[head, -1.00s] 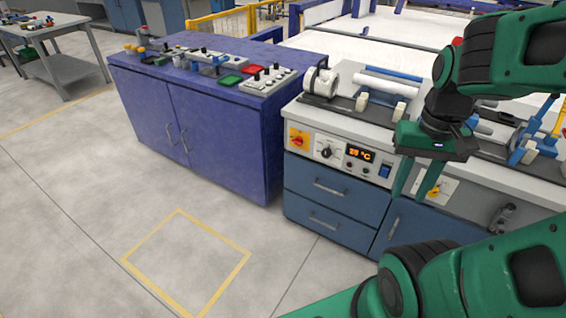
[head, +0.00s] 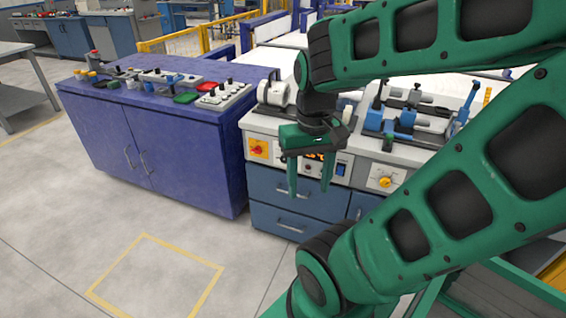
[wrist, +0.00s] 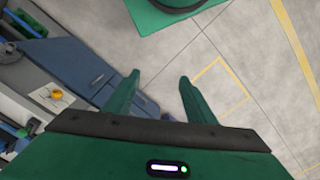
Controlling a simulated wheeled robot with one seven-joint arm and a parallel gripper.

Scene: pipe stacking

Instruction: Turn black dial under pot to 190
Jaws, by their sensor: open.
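The control panel (head: 272,163) is on the front of a grey-topped bench with blue drawers. The black dial sits between the red-and-yellow switch (head: 258,149) and the orange display (head: 316,155), but my gripper largely hides it in the head view. The display is partly covered and I cannot read it. A white round fitting (head: 272,94) stands on the bench top above the panel; I cannot tell whether it is the pot. My gripper (head: 309,190) is open and empty, fingers down, in front of the panel. The wrist view shows the spread fingers (wrist: 159,77) over the floor.
A yellow dial (head: 385,182) on a white plate is to the right on the bench front; it also shows in the wrist view (wrist: 57,95). Blue clamps (head: 376,118) stand on the bench top. A purple cabinet (head: 155,135) adjoins at left. Floor (head: 225,240) before the drawers is clear.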

